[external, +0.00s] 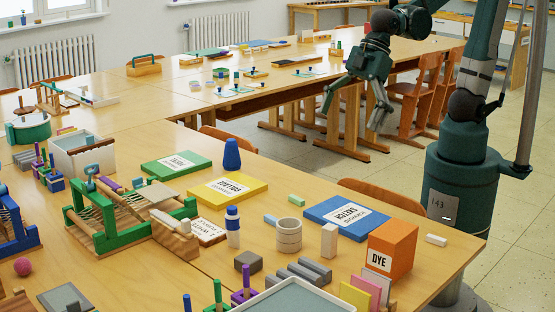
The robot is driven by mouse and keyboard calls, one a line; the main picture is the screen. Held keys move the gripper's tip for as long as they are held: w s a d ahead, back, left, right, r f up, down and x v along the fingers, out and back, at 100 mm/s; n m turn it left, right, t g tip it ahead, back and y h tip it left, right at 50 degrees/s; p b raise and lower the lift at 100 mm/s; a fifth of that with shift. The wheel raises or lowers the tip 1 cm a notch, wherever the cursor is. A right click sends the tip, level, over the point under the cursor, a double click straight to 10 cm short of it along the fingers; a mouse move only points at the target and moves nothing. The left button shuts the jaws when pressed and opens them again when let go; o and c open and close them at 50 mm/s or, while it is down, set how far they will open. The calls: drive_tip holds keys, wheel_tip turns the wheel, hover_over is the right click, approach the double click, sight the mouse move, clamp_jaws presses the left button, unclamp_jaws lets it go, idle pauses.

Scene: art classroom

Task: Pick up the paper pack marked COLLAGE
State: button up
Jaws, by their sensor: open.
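A yellow paper pack (252,183) lies flat on the near table in the external view. Its white label is upside down and seems to begin with COL; the rest is too small to read surely. A green pack (152,169) lies to its left, with an unreadable label. A blue pack (322,206) to its right has an upside-down label that seems to read SKETCH. My gripper (352,108) is open and empty, with fingers spread downward. It is in the air, up and to the right of the yellow pack and well apart from it.
A blue bottle-shaped object (232,154) stands just behind the yellow pack. A blue-and-white cylinder (232,228) stands in front of it, and a green loom (120,218) is at its left. An orange DYE box (392,249) stands near the right edge. Some bare tabletop surrounds the packs.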

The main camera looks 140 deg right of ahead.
drive_tip(key=w+d+f+p, duration=0.1)
drive_tip(key=w+d+f, duration=0.1)
drive_tip(key=w+d, duration=0.5)
drive_tip(key=g+p, duration=0.1)
drive_tip(key=p, duration=0.3)
approach(227, 187)
drive_tip(key=shift+w+d+f+y, duration=0.15)
drive_tip(key=shift+w+d+y, duration=0.05)
drive_tip(key=shift+d+y, duration=0.1)
drive_tip(key=shift+d+f, duration=0.1)
drive_tip(key=shift+f, duration=0.15)
drive_tip(key=shift+w+f, duration=0.25)
drive_tip(key=shift+f, duration=0.3)
drive_tip(key=shift+w+f, duration=0.25)
drive_tip(key=shift+f, duration=0.25)
drive_tip(key=shift+b+x, duration=0.95)
drive_tip(key=shift+x, duration=1.65)
